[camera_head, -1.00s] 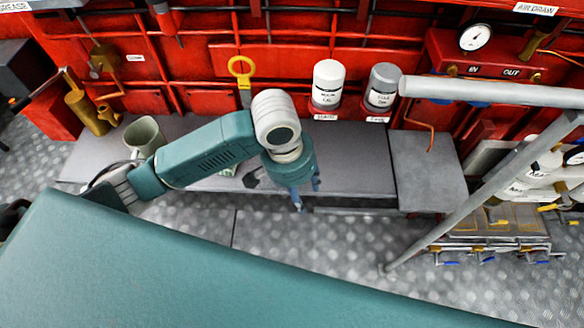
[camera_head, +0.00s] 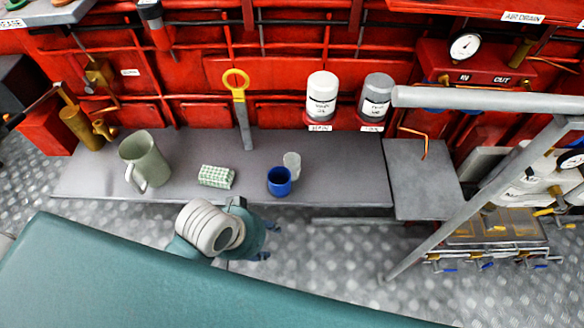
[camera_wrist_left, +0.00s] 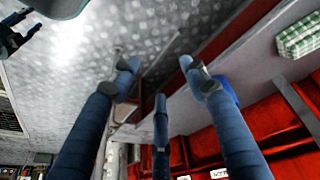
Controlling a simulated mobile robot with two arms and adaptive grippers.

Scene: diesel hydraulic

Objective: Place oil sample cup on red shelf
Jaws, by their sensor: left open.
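A small blue cup (camera_head: 279,182) with a dark inside stands upright near the front of the grey bench (camera_head: 330,170). I cannot tell which is the oil sample cup. My left gripper (camera_head: 268,242) is open and empty in front of the bench, apart from both cups. In the left wrist view its spread fingers (camera_wrist_left: 158,72) show, with part of the blue cup (camera_wrist_left: 231,91) behind one finger. A red shelf (camera_head: 450,8) runs along the top right. My right gripper (camera_wrist_left: 14,36) seems partly visible at the wrist view's edge.
A green-grey mug (camera_head: 146,160), a checked cloth (camera_head: 216,177) and a yellow-handled tool (camera_head: 240,100) are left of the cups. White (camera_head: 322,95) and grey (camera_head: 376,100) bottles stand behind. A grey rail (camera_head: 480,98) crosses at right.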

